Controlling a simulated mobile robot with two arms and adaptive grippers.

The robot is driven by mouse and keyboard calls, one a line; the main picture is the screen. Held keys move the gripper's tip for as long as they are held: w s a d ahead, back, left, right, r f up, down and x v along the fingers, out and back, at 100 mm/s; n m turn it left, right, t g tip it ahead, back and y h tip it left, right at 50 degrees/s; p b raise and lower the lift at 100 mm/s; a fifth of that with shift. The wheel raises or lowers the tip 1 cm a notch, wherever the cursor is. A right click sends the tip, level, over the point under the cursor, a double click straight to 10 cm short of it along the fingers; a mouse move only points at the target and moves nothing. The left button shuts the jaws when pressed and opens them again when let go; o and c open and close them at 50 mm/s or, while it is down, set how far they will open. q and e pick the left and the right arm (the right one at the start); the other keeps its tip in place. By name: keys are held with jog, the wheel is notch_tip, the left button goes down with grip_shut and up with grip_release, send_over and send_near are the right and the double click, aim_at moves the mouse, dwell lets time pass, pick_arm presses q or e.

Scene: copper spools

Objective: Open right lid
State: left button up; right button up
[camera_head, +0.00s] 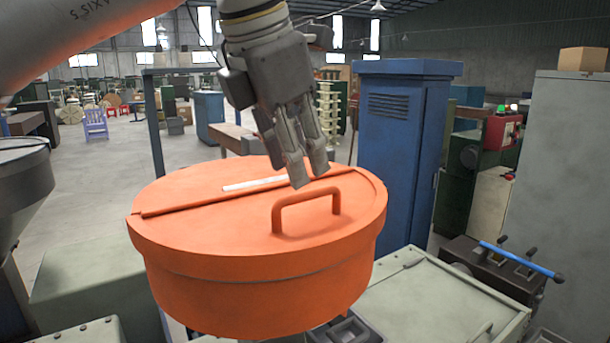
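A large round orange drum (250,298) stands in the middle of the head view. Its top has a raised seam (190,203) across it, with a pale strip (254,183) beside the seam. The near right lid (240,233) lies flat and looks closed. It carries an orange arched handle (306,194). My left gripper (309,172) points down just above and behind the handle, with nothing seen between its fingers. Its fingertips appear close together, but I cannot tell whether they touch. They appear apart from the handle. My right gripper is not in view.
A tall blue cabinet (398,150) stands behind the drum to the right. A pale green machine top (435,300) and a dark box with a blue bar (520,260) are at the lower right. A grey cabinet (560,190) stands at far right. Open floor shows at the left.

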aim_at(304, 194)
pick_arm(q)
jog(key=x, duration=0.2)
jog(key=p+x, duration=0.1)
jog(key=x, duration=0.2)
jog(key=shift+w+a, duration=0.1)
jog(key=shift+w, duration=0.3)
jog(key=shift+s+f, duration=0.1)
jog(key=c, duration=0.5)
grip_shut()
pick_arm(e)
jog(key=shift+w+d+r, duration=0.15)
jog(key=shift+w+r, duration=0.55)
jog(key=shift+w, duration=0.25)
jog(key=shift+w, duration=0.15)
